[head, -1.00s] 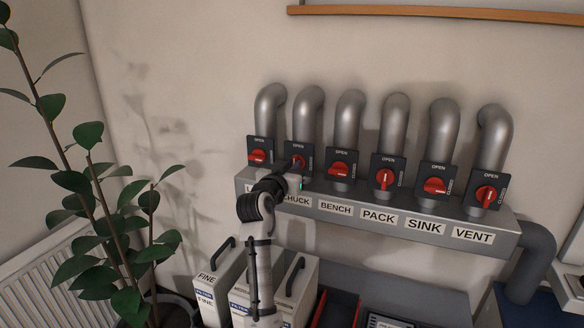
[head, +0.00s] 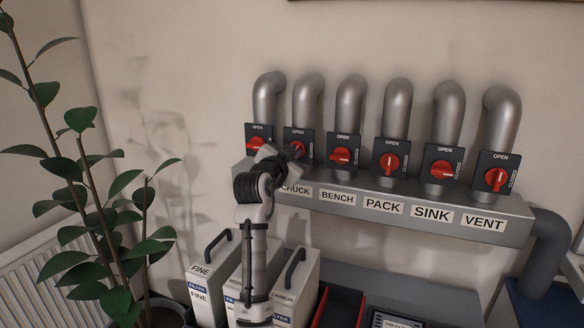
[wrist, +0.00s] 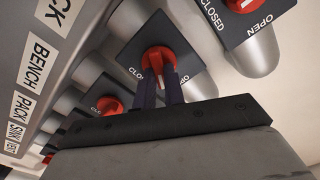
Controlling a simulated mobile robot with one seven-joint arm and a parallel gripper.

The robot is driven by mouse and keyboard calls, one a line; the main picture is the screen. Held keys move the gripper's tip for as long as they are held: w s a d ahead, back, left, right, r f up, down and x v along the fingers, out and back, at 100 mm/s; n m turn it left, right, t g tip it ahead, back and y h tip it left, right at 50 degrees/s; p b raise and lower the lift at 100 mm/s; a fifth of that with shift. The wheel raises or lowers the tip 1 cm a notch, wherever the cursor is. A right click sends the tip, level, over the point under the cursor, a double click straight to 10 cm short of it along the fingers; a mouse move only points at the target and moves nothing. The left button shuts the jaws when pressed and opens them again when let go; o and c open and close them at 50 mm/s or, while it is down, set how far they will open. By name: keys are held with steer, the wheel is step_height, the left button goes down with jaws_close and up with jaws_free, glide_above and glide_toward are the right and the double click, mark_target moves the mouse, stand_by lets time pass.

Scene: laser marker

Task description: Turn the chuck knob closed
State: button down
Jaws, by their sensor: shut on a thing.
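The chuck knob (head: 298,147) is red on a dark plate, second from the left in the head view. My gripper covers part of it there. In the wrist view the red chuck knob (wrist: 158,60) shows just beyond my two dark fingers, with a pale mark on its face near the fingertips. My gripper (wrist: 161,82) is shut on the knob. The plate's lettering is partly hidden by the fingers, so I cannot tell exactly how far the knob is turned. The CHUCK label (head: 296,190) is partly covered by my arm.
The leftmost red knob (head: 256,144) is close beside my gripper. The bench knob (head: 341,156) is to the right, with several more knobs beyond it. Grey pipes (head: 307,100) rise behind the plates. Filter boxes (head: 212,270) stand below, and a plant (head: 75,200) is at left.

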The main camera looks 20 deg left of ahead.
steer(key=m+b, duration=0.2)
steer(key=m, duration=0.2)
steer(key=m+b, duration=0.3)
steer(key=m, duration=0.1)
steer(key=m+b, duration=0.3)
steer(key=m, duration=0.1)
steer(key=shift+d+f, duration=0.15)
steer(key=shift+f, duration=0.1)
stand_by(0.4)
steer(key=c, duration=1.5)
jaws_free()
steer(key=s+b, duration=0.1)
steer(key=s, duration=0.6)
steer(key=s+b, duration=0.2)
steer(key=s, duration=0.5)
steer(key=shift+a, duration=0.2)
